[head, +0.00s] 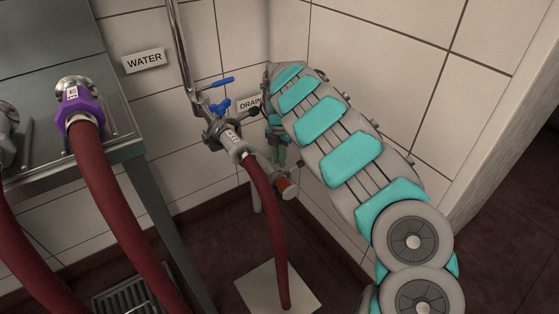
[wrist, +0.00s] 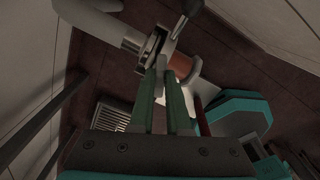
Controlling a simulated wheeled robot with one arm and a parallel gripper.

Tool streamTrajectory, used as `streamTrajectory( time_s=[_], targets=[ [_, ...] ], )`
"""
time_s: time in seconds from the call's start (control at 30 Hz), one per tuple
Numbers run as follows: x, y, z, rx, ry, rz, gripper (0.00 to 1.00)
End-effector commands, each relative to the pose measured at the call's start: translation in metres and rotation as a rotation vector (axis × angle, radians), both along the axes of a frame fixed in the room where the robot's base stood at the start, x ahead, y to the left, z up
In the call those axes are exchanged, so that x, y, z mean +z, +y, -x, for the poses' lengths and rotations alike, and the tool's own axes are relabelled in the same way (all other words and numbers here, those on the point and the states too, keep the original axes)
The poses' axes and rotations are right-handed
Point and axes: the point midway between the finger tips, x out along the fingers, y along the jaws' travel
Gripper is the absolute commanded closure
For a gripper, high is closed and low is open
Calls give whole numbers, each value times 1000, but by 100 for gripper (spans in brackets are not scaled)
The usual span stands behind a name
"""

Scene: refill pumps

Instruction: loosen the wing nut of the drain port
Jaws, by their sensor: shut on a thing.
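The drain port (wrist: 112,32) shows in the wrist view as a pale grey pipe ending in a metal clamp ring (wrist: 153,43), with an orange-brown piece (wrist: 181,64) beside it. In the head view its orange-brown end (head: 286,187) shows low by the wall. My gripper (wrist: 161,78) has two green fingers, pointing down in the head view (head: 278,160). They are shut on a small grey piece at the clamp, which I take to be the wing nut (wrist: 160,62). Most of the nut is hidden between the fingertips, so its turn angle cannot be told.
A valve with blue handles (head: 220,105) and a dark red hose (head: 268,215) stands close left of my gripper. The DRAIN sign (head: 249,102) is partly covered. A metal bench (head: 130,150) with a purple hose coupling (head: 78,105) is at left. A floor grate (head: 125,297) lies below.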

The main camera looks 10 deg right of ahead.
Motion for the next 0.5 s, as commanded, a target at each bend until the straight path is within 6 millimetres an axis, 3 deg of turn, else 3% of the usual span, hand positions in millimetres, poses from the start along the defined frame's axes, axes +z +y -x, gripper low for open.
streamTrajectory(
  time_s=[0.5],
  targets=[
    [-1, 0, 0, 492, 3, 2, 100]
  ],
)
